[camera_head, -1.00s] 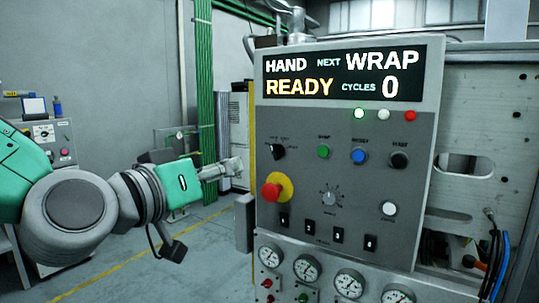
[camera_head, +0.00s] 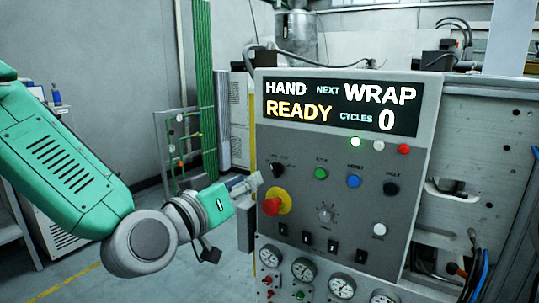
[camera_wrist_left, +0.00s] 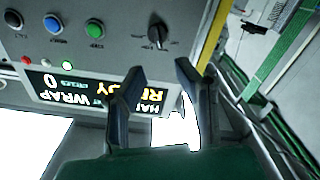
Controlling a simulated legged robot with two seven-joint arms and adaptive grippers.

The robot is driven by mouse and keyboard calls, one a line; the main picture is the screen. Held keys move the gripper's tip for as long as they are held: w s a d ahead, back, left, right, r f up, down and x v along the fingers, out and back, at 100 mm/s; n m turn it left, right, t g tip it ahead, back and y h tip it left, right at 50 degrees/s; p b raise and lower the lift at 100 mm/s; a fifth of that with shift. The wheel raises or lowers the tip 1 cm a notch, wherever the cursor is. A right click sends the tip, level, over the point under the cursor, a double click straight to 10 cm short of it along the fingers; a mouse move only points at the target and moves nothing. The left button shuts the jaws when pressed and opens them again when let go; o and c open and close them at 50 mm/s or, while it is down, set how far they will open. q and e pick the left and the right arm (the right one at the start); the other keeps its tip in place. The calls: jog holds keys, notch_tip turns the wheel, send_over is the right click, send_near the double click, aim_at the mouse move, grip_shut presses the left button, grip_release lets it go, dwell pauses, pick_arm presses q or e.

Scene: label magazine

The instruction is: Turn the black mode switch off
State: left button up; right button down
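The black mode switch (camera_head: 277,170) is a knob at the upper left of the grey control panel (camera_head: 340,215). In the left wrist view the black mode switch (camera_wrist_left: 157,35) shows just beyond the fingertips, between their lines. My left gripper (camera_head: 254,182) is at the panel's left edge, just left of the switch, and looks apart from it. In the left wrist view my left gripper (camera_wrist_left: 159,67) has its two fingers spread with nothing between them. The display (camera_head: 341,105) reads HAND, NEXT WRAP, READY, CYCLES 0. My right gripper is not in view.
A red emergency button (camera_head: 272,206) on a yellow ring sits below the switch. Green (camera_head: 320,174), blue (camera_head: 354,181) and black (camera_head: 390,188) buttons lie to its right. Gauges (camera_head: 303,269) line the bottom.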

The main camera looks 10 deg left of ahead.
aim_at(272, 168)
pick_arm(q)
jog(key=p+x, duration=0.1)
jog(key=x, duration=0.7)
jog(key=shift+w+d+f, duration=0.15)
jog(key=shift+w+f, duration=0.05)
jog(key=shift+w, duration=0.05)
grip_shut()
